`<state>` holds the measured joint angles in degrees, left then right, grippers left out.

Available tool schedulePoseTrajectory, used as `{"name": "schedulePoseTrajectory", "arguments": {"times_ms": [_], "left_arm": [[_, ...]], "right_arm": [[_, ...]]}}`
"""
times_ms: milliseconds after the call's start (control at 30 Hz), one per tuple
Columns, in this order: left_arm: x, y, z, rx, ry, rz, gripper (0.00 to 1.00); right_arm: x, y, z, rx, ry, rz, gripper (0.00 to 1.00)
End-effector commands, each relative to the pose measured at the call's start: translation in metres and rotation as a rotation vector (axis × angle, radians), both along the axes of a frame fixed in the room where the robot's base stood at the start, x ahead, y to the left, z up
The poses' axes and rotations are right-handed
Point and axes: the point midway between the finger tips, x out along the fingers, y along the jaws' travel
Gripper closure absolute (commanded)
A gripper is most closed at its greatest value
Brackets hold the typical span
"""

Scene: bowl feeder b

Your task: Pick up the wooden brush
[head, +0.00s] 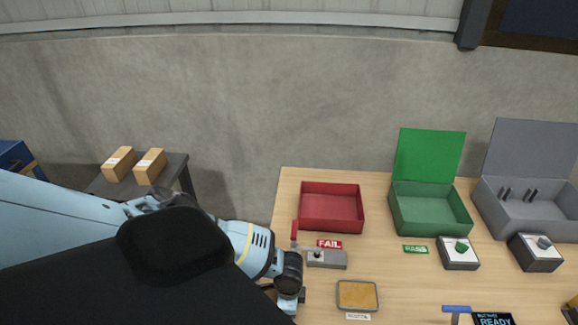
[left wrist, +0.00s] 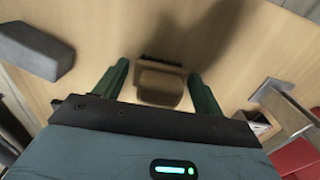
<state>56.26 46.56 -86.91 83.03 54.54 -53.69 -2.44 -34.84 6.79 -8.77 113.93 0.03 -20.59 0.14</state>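The wooden brush (left wrist: 160,88) lies on the wooden table in the left wrist view, with its dark bristles at the upper edge of its brown body. My left gripper (left wrist: 158,68) is open, with one green finger on each side of the brush and visible gaps between fingers and brush. I cannot tell the fingers' exact height above the table. In the head view my left arm comes in from the left and hides the brush. My right gripper is not in view.
On the table (head: 410,295) are a red bin (head: 331,222), a green box (head: 430,225), a grey box (head: 535,228), a fixture with a red lever (head: 327,259) and a shallow tan tray (head: 357,296). A dark grey block (left wrist: 35,50) lies left of the brush in the wrist view.

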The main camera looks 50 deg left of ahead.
Motion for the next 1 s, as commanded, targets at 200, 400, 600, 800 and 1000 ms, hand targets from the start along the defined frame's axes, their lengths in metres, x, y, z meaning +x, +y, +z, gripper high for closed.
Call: {"name": "schedulePoseTrajectory", "arguments": {"times_ms": [200, 400, 600, 800, 1000], "left_arm": [[0.0, 0.0, 0.0, 0.0, 0.0, 0.0, 0.6], [0.0, 0.0, 0.0, 0.0, 0.0, 0.0, 0.69], [0.001, 0.0, 0.009, -0.001, -0.002, 0.0, 0.69], [0.002, 0.0, 0.044, -0.001, -0.005, 0.0, 0.69], [0.001, 0.0, 0.08, -0.001, -0.005, 0.0, 0.69]], "right_arm": [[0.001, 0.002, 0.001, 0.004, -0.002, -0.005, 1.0], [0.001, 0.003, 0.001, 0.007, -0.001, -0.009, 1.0], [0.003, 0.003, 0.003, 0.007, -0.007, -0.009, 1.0], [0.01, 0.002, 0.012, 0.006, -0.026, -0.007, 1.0], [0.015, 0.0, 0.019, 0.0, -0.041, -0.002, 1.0]]}}
